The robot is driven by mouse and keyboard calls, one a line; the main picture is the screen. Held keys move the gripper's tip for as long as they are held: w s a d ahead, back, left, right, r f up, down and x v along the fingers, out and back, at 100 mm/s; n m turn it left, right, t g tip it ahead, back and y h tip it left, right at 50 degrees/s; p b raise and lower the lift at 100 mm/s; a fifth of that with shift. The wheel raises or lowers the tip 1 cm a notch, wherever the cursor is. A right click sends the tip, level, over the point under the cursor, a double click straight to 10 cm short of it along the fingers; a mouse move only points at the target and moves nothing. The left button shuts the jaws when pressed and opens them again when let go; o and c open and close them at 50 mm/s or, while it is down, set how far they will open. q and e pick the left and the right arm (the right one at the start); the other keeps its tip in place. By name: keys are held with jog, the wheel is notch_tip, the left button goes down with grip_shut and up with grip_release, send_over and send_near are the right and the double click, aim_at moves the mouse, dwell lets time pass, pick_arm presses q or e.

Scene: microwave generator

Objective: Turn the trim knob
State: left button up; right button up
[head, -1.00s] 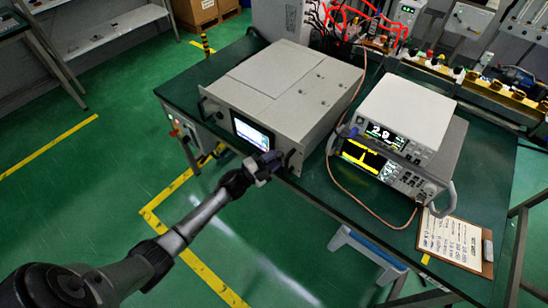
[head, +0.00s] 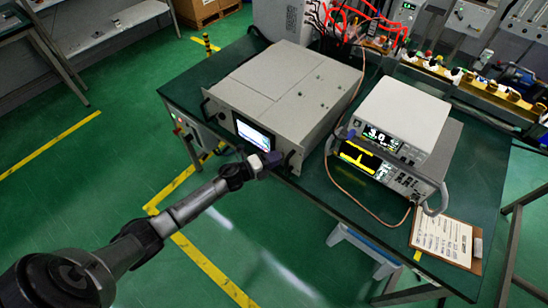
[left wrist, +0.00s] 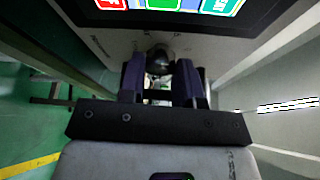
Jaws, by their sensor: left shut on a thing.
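The microwave generator (head: 283,90) is a large light-grey box on the green bench, with a lit screen (head: 255,134) on its front panel. My left gripper (head: 273,160) is at the panel's lower right, beside the screen. In the left wrist view my left gripper (left wrist: 158,80) has its two dark fingers closed on either side of a dark round knob (left wrist: 158,57), below the screen with coloured buttons (left wrist: 170,4). The fingers hide the knob's sides, and the knob is hidden by the gripper in the head view. My right gripper is not in view.
Two stacked bench instruments (head: 402,120) with lit displays stand to the right, with a copper-coloured cable (head: 333,180) running beside them. A clipboard (head: 442,240) lies at the bench's front right. Panel handles (head: 291,160) flank the generator's front. Open floor lies before it.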

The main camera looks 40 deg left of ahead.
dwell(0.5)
pick_arm(q)
jog(key=o, duration=0.6)
jog(key=shift+o, duration=0.2)
jog(key=v, duration=1.4)
jog(key=shift+p, duration=0.4)
jog(key=shift+w, duration=0.1)
